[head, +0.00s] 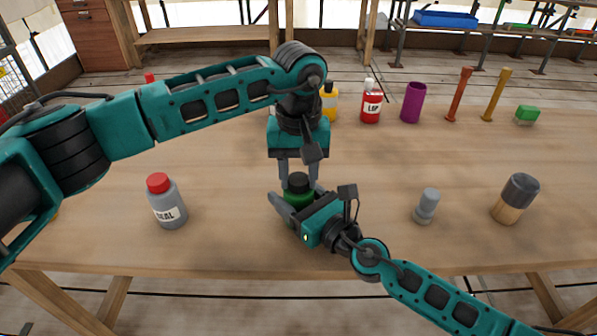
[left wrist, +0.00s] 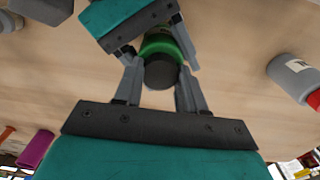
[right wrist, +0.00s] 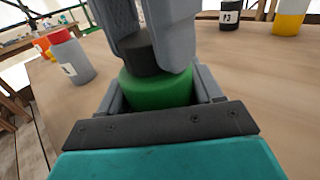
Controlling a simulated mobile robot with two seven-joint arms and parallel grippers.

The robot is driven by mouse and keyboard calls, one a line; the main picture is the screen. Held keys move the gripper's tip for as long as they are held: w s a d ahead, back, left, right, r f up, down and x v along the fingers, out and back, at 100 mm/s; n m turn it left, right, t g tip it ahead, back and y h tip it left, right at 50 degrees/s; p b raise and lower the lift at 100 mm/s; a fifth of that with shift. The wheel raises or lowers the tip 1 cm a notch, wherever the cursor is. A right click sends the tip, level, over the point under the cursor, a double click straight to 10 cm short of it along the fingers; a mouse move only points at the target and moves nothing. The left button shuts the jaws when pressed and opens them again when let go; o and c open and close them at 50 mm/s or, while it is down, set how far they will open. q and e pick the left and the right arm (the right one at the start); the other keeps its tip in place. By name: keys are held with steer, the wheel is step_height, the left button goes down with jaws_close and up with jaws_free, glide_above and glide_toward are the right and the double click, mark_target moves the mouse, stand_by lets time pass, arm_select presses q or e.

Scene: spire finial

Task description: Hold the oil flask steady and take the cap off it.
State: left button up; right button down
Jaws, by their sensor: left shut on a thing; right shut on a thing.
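The green oil flask (head: 293,197) stands upright near the front middle of the table, with its black cap (head: 298,181) on top. My left gripper (head: 299,180) points down from above and is shut on the cap; the left wrist view shows the cap (left wrist: 161,75) between its fingers. My right gripper (head: 300,199) comes in from the front right and is shut on the flask body, which also shows in the right wrist view (right wrist: 158,90). In that view the cap (right wrist: 142,60) touches the flask top, partly hidden by the left fingers.
A grey bottle with a red cap (head: 168,206) stands to the left. A red bottle (head: 371,104), a purple cup (head: 412,103) and two posts stand behind.

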arm_select(q)
steer(key=c, duration=0.3)
steer(key=n, duration=1.9)
steer(key=shift+r+n, duration=0.1)
steer(key=shift+n, duration=0.3)
steer(key=n, duration=2.3)
steer(key=shift+n, duration=0.3)
steer(key=shift+r, duration=0.25)
